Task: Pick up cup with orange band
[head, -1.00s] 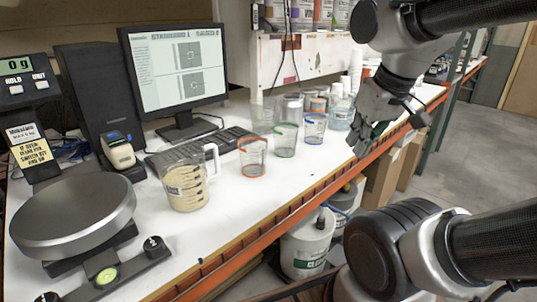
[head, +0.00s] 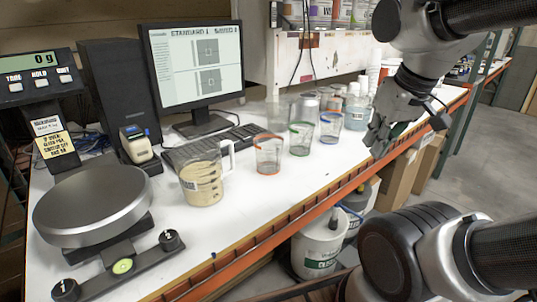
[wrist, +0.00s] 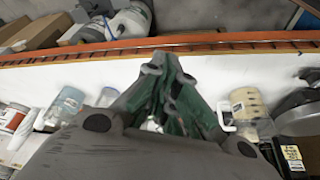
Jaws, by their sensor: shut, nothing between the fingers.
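The clear cup with the orange band (head: 268,155) stands upright on the white bench in the head view. It is between the measuring jug and the cup with a green band (head: 300,138). A cup with a blue band (head: 331,127) stands farther right. My gripper (head: 377,143) is shut and empty near the bench's front edge, to the right of these cups and apart from them. In the wrist view its closed green fingers (wrist: 165,68) fill the middle, and I cannot make out the orange-band cup there.
A measuring jug of beige liquid (head: 203,183) stands left of the orange-band cup; it also shows in the wrist view (wrist: 246,107). A round scale (head: 92,205), keyboard (head: 215,147) and monitor (head: 195,65) are farther left. Several containers stand at the back right. White bench in front of the cups is clear.

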